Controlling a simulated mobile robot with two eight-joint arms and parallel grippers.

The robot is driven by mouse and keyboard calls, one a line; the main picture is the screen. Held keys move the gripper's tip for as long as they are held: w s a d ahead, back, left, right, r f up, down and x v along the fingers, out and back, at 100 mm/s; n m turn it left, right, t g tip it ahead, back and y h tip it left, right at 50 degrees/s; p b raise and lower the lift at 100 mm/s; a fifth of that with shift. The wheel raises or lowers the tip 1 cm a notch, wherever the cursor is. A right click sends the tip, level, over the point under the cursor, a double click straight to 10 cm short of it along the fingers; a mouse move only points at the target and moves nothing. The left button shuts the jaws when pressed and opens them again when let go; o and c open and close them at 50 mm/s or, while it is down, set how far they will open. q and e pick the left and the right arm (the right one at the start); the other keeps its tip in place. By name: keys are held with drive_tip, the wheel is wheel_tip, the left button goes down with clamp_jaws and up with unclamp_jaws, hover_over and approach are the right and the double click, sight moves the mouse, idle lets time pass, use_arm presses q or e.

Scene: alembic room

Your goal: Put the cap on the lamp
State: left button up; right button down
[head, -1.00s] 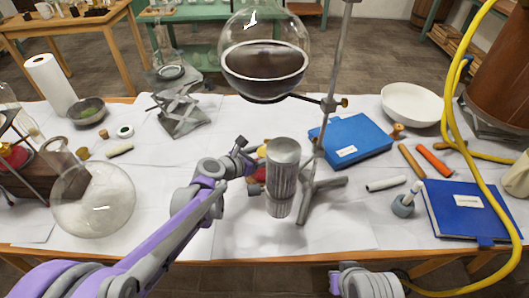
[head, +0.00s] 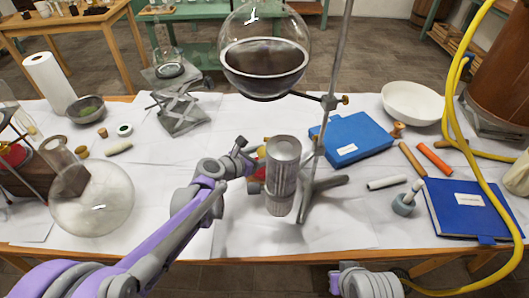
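My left gripper (head: 246,160) is over the middle of the table, close to the left side of an upright ribbed metal cylinder (head: 281,178). I cannot tell if they touch, or whether its fingers are open or shut. A small red and yellow thing (head: 259,170) is partly hidden behind the gripper and cylinder. Another red thing (head: 14,155) shows among the stand's rods at the far left. I cannot tell which thing is the lamp or identify its cap. Part of my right arm shows at the bottom, without visible fingers.
A round flask (head: 264,82) hangs on a metal stand (head: 321,130) above the cylinder. A blue case (head: 350,138), blue book (head: 466,209) and yellow hose (head: 451,110) lie to the right. The front middle of the table is mostly clear.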

use_arm(q)
drive_tip(key=o, duration=1.4)
drive_tip(key=s+a+r+m+g+y+p, duration=0.1)
drive_tip(key=s+a+r+m+y+p, duration=0.1)
drive_tip(key=s+a+m, duration=0.4)
drive_tip(key=s+a+r+m+g+y+p, duration=0.2)
drive_tip(key=s+a+m+p, duration=0.4)
drive_tip(key=s+m, duration=0.6)
drive_tip(key=s+a+r+m+g+y+p, duration=0.1)
drive_tip(key=s+a+r+m+y+p, duration=0.2)
drive_tip(key=s+m, duration=0.6)
drive_tip(key=shift+s+a+r+m+g+y+p, duration=0.1)
drive_tip(key=shift+s+a+y+p, duration=0.2)
drive_tip(key=shift+s+a, duration=0.4)
drive_tip(key=shift+s+a+m+g+y+p, duration=0.15)
drive_tip(key=shift+s+a+y, duration=0.25)
drive_tip(key=shift+s, duration=0.55)
drive_tip(key=shift+s+a+r+m+g+y+p, duration=0.1)
drive_tip(key=shift+s+a+y+p, duration=0.2)
drive_tip(key=shift+s+a, duration=0.4)
